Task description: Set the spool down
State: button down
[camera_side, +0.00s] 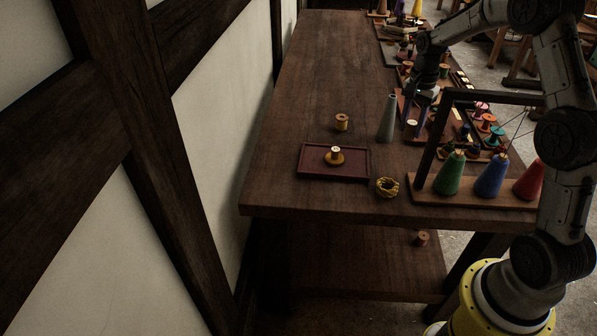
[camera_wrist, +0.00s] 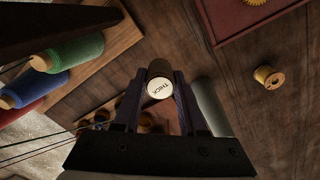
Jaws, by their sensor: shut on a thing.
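My gripper (camera_wrist: 160,92) is shut on a dark spool with a white end label reading "THICK" (camera_wrist: 159,89). The spool sits between the two fingertips, its labelled end facing the wrist camera. In the side view my gripper (camera_side: 417,113) is at the right part of the table, close to the grey cone and the trays of spools. The held spool is small and partly hidden there. A dark red tray (camera_side: 310,173) lies near the table's front left, apart from my gripper. A spool on a yellow base (camera_side: 334,156) stands in it.
A grey cone (camera_side: 387,120) stands left of my gripper. A loose wooden spool (camera_side: 341,122) stands behind the tray, and a yellow coil (camera_side: 387,187) lies right of it. A dark frame (camera_side: 428,140) and a board with green, blue and red cones (camera_side: 490,177) stand right. The table's far left is clear.

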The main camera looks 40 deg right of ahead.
jog(key=w+a+r+n, duration=0.2)
jog(key=a+n, duration=0.2)
jog(key=a, duration=1.1)
jog(key=w+a+r+n, duration=0.1)
jog(key=w+a+n, duration=0.15)
jog(key=a, duration=1.25)
jog(key=shift+n, duration=0.55)
jog(key=w+a+f, duration=0.1)
jog(key=w+f, duration=0.2)
jog(key=w, duration=0.1)
jog(key=w+a+f, duration=0.1)
jog(key=w+f, duration=0.2)
jog(key=w, duration=0.1)
jog(key=w+a+f, duration=0.1)
jog(key=w+f, duration=0.2)
jog(key=w, duration=0.1)
jog(key=shift+w, duration=0.1)
jog(key=shift+w+f, duration=0.3)
jog(key=shift+f, duration=1.65)
jog(key=shift+f, duration=0.1)
jog(key=shift+c, duration=2.3)
grip_release()
